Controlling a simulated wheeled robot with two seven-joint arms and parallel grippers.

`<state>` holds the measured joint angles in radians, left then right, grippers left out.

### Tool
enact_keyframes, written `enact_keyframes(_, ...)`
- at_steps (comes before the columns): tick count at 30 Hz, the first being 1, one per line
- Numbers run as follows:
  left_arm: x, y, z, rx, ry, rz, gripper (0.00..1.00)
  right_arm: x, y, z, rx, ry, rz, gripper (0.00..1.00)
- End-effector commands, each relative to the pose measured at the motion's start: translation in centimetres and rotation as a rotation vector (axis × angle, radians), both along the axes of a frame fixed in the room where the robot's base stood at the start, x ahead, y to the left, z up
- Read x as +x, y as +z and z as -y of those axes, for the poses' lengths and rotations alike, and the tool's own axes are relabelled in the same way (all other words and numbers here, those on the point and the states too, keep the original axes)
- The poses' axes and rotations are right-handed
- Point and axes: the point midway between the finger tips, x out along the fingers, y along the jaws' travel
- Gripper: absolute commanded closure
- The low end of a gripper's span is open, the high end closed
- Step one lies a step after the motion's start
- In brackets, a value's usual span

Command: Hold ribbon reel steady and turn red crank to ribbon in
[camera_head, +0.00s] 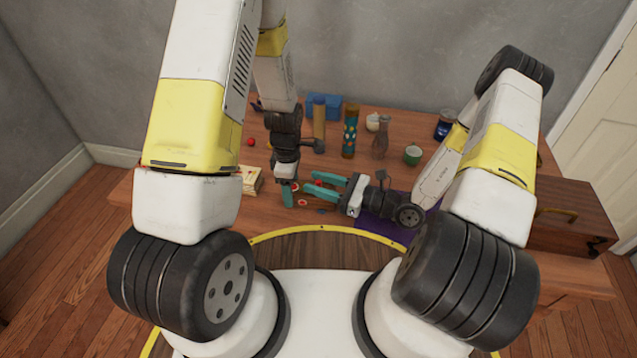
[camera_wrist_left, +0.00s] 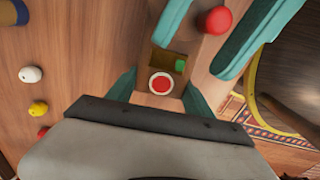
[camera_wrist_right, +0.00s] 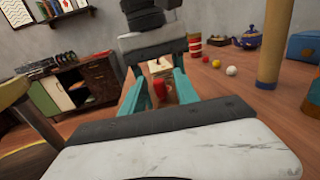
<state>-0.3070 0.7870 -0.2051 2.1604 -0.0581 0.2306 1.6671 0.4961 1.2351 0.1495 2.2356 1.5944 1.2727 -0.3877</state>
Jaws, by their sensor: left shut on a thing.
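The ribbon reel (camera_wrist_left: 152,100) shows in the left wrist view as a small wooden block with a red and white disc and a green patch. My left gripper (camera_head: 288,195) points down and is shut on the reel, one teal finger on each side. The red crank knob (camera_wrist_left: 215,19) is beside the reel. My right gripper (camera_head: 312,184) comes in from the right, open, with its two fingers apart around the knob. In the right wrist view the red knob (camera_wrist_right: 160,86) stands between these fingers, with gaps beside it. The crank's arm is mostly hidden.
Several small balls (camera_wrist_left: 31,74) lie on the table beside the reel. Behind stand a patterned bottle (camera_head: 350,132), a glass vase (camera_head: 381,138), a green cup (camera_head: 413,155) and a blue box (camera_head: 323,105). A purple mat (camera_head: 378,229) and a wooden chest (camera_head: 570,215) are to the right.

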Motion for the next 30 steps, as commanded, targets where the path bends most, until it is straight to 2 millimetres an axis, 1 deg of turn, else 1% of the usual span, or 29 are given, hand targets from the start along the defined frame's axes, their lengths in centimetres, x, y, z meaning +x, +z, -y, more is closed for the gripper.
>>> enact_keyframes(4,0.02,0.01,0.02,0.0,0.0,0.0,1.0,-0.01,-0.01,0.02,0.0,0.0,0.0,0.63)
enact_keyframes(5,0.02,0.01,0.02,0.0,0.0,0.0,1.0,-0.01,-0.01,0.02,0.0,0.0,0.0,0.67)
enact_keyframes(9,0.01,0.01,0.01,0.0,0.0,0.0,1.0,-0.01,-0.02,0.04,0.0,0.0,0.0,0.95)
enact_keyframes(10,0.01,0.01,0.01,0.0,0.0,0.0,1.0,-0.01,-0.02,0.04,0.0,0.0,0.0,1.0)
enact_keyframes(20,0.01,0.01,-0.01,0.0,0.0,0.0,1.0,-0.02,0.0,0.02,0.003,-0.019,-0.002,1.0)
enact_keyframes(26,0.0,0.01,-0.01,0.0,0.0,0.0,1.0,0.05,0.01,-0.16,0.006,-0.103,-0.005,1.0)
enact_keyframes(30,-0.01,0.01,-0.01,0.0,0.0,0.0,1.0,0.18,0.03,-0.34,0.009,-0.196,-0.006,1.0)
